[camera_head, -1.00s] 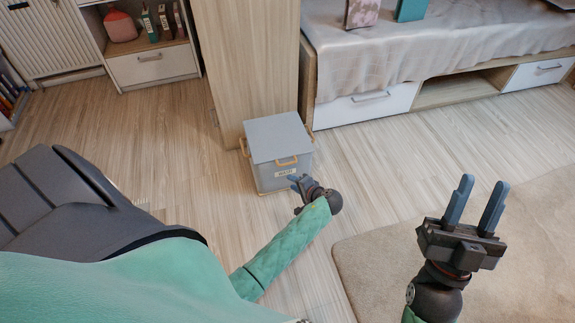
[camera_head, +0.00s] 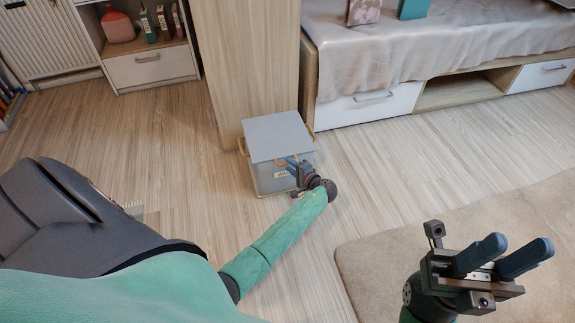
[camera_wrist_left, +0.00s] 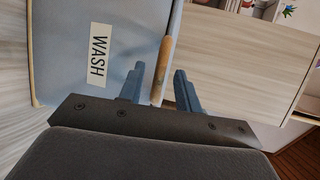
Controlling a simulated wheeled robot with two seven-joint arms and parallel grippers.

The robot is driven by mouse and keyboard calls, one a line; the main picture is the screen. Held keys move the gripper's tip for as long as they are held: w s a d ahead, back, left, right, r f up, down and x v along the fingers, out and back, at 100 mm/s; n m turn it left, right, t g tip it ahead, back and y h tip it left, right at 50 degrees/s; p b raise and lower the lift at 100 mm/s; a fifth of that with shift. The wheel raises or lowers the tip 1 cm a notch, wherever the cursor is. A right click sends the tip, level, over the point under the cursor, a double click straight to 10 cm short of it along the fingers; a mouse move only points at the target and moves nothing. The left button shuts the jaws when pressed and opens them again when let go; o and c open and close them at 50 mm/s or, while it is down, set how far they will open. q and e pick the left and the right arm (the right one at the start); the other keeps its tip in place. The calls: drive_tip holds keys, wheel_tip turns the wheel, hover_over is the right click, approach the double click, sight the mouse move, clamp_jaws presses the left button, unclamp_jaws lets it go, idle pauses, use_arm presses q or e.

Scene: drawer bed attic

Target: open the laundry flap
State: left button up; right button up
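A grey laundry box (camera_head: 264,182) with a flat grey lid flap (camera_head: 275,135) stands on the floor against a wooden panel. The flap lies closed. A wooden handle (camera_wrist_left: 165,63) is on the front edge, and a white WASH label (camera_wrist_left: 97,55) is on the front face. My left gripper (camera_head: 289,163) is at the front of the box, at the handle. In the left wrist view the handle lies between its two open, separated fingers (camera_wrist_left: 158,76); contact is unclear. My right gripper (camera_head: 518,252) is open and empty over the rug, well right of the box.
A bed base with white drawers (camera_head: 368,105) stands behind right of the box. A shelf unit with a drawer (camera_head: 150,67) is at the back left. A beige rug (camera_head: 375,258) lies at the front right. The floor right of the box is clear.

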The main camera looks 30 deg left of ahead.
use_arm(q)
drive_tip(key=shift+x, duration=1.25)
clamp_jaws()
drive_tip(key=shift+r+p, duration=0.35)
drive_tip(key=shift+r, duration=0.05)
